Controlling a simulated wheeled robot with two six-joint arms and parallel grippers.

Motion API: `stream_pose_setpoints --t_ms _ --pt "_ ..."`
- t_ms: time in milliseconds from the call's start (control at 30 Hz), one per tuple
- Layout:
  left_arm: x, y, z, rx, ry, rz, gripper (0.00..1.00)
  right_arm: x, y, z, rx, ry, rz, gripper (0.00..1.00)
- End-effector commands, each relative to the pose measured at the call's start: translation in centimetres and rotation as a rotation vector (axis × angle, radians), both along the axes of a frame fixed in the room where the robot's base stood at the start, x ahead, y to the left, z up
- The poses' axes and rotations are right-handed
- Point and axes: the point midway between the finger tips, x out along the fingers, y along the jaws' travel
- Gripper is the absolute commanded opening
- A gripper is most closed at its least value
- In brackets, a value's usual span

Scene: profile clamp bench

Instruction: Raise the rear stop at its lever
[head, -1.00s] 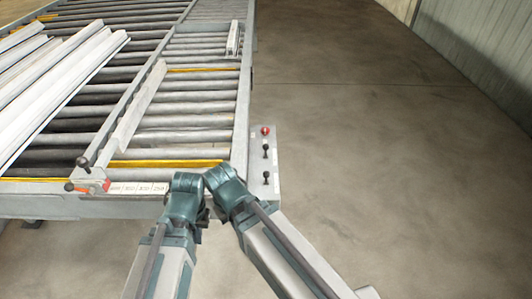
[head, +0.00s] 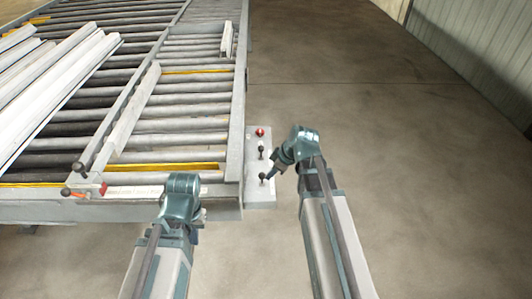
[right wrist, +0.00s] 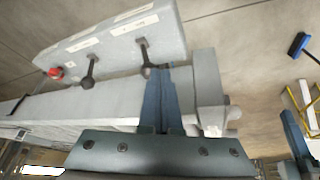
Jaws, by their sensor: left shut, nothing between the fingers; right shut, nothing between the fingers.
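A grey lever panel (head: 252,192) sits at the right edge of the roller bench. It carries a black-knobbed lever nearer me (head: 263,177), a second black lever (head: 261,151) beyond it and a red knob (head: 260,132) at the far end. My right gripper (head: 270,175) is shut, its tips close beside the nearer lever. In the right wrist view the shut fingers (right wrist: 160,72) overlap that lever's knob (right wrist: 147,70); I cannot tell whether they touch. The second lever (right wrist: 90,72) stands clear. My left gripper (head: 202,214) is shut at the bench's front edge. The labels are unreadable.
Long white profiles (head: 55,92) lie on the rollers at the left. A bench-front clamp with a red part and orange handle (head: 75,192) is left of my left arm. The floor (head: 400,150) right of the bench is clear. A blue brush (right wrist: 300,44) shows in the right wrist view.

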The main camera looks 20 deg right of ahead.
Motion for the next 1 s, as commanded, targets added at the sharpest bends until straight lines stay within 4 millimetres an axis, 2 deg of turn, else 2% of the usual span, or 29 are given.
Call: stream_pose_setpoints --t_ms 33,200,400,600,1000 --pt "0.0 0.0 0.0 0.000 0.000 0.000 0.00 0.8 -1.0 0.3 -0.004 -0.047 0.050 0.00" --pt "0.0 0.0 0.0 0.000 0.000 0.000 0.00 2.8 -3.3 1.5 -0.042 -0.208 0.225 0.00" --pt "0.0 0.0 0.0 0.000 0.000 0.000 0.00 4.1 -5.3 2.5 -0.093 -0.338 0.353 0.00" --pt "0.0 0.0 0.0 0.000 0.000 0.000 0.00 4.5 -6.0 2.9 -0.119 -0.390 0.401 0.00" --pt "0.0 0.0 -0.2 0.000 0.000 0.000 0.00 4.7 -6.0 2.6 -0.122 -0.392 0.406 0.00"
